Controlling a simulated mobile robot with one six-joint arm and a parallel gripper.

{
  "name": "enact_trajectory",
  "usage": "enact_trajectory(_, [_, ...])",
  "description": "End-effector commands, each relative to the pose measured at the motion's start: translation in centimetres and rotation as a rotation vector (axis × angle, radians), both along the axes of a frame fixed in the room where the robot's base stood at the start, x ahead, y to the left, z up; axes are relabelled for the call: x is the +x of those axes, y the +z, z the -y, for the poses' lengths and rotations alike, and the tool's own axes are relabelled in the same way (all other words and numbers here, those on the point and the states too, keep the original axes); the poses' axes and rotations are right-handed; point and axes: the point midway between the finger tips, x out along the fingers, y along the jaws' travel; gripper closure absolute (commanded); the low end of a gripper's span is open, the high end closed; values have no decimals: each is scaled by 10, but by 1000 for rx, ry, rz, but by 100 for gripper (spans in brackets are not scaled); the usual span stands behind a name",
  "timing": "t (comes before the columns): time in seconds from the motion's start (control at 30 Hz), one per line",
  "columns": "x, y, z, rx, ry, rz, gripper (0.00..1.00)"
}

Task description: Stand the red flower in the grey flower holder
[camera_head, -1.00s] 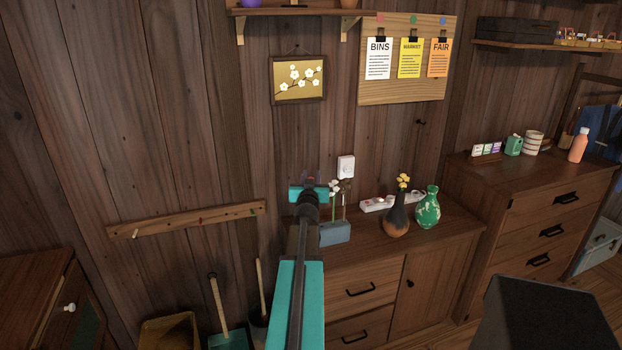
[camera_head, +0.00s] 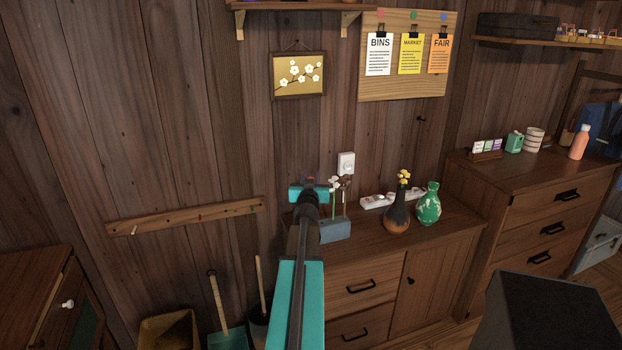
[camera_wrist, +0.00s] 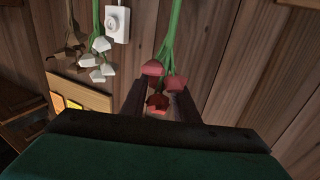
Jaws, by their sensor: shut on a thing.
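The red flower (camera_wrist: 153,69) shows in the wrist view with its heads at and between the two fingers of my gripper (camera_wrist: 160,103), which is shut on it. Its green stem runs to the top edge of that view, and the stem's end is out of frame. In the head view my gripper (camera_head: 310,181) is mostly hidden behind my own arm, with only a tiny reddish patch showing there. The grey flower holder (camera_head: 335,231) stands on the low cabinet just right of my arm, its left side partly hidden. Whether the red stem touches the holder is hidden.
White flowers (camera_wrist: 101,45) and a brownish flower (camera_wrist: 73,38) stand beside the red one, and stems rise from the holder.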

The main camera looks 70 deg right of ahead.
Motion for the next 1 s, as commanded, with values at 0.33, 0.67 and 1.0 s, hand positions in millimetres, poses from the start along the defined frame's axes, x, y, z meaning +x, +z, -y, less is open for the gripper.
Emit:
enact_trajectory(0.33, [0,-7,0,0,0,0,93])
enact_trajectory(0.67, [0,-9,0,0,0,0,51])
enact_trajectory(1.0, [0,-9,-1,0,0,0,51])
